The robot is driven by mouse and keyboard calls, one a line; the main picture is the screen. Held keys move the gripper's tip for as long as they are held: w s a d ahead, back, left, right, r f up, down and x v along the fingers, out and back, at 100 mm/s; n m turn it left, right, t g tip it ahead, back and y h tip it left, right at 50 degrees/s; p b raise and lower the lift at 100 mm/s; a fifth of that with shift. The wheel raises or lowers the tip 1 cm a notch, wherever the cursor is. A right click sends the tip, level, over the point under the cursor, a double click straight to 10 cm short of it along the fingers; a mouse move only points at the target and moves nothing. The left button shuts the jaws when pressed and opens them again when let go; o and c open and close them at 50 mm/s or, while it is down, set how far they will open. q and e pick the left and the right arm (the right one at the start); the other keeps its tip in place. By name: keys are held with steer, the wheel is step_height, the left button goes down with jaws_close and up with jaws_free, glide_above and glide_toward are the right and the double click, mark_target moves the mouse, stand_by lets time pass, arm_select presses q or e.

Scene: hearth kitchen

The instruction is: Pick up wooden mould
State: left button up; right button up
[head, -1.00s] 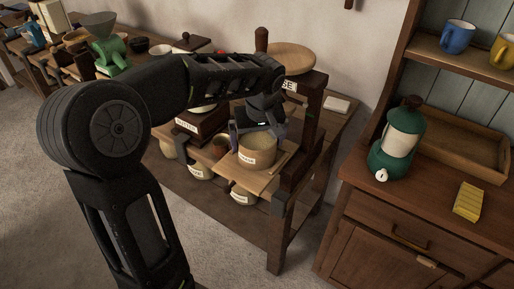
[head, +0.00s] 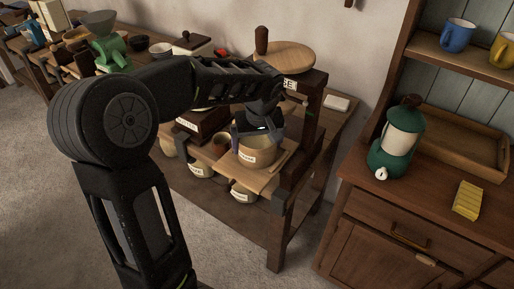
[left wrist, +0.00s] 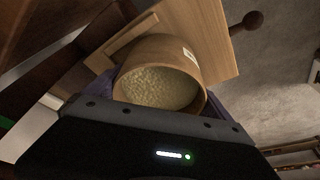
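The wooden mould (head: 258,152) is a round, pale wooden tub with a white label, standing upright on a wooden board (head: 262,178) at the press. In the left wrist view the mould (left wrist: 166,50) is filled with pale, grainy stuff. My left gripper (head: 258,138) is over the mould from above, with a dark bluish finger on either side of it. The fingers look open around the mould; whether they touch its wall I cannot tell. My right gripper is not in view.
The press frame's dark post (head: 302,135) stands close right of the mould. Labelled crocks (head: 243,193) stand on the shelf below.

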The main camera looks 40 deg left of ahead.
arm_select(q)
steer(key=c, duration=1.3)
steer(key=shift+r, duration=0.15)
steer(key=shift+r, duration=0.85)
steer(key=shift+b+v, duration=0.5)
steer(key=shift+v, duration=0.25)
steer(key=s+b, duration=0.3)
steer(key=s, duration=1.4)
steer(key=shift+s, duration=0.35)
steer(key=shift+r, duration=0.1)
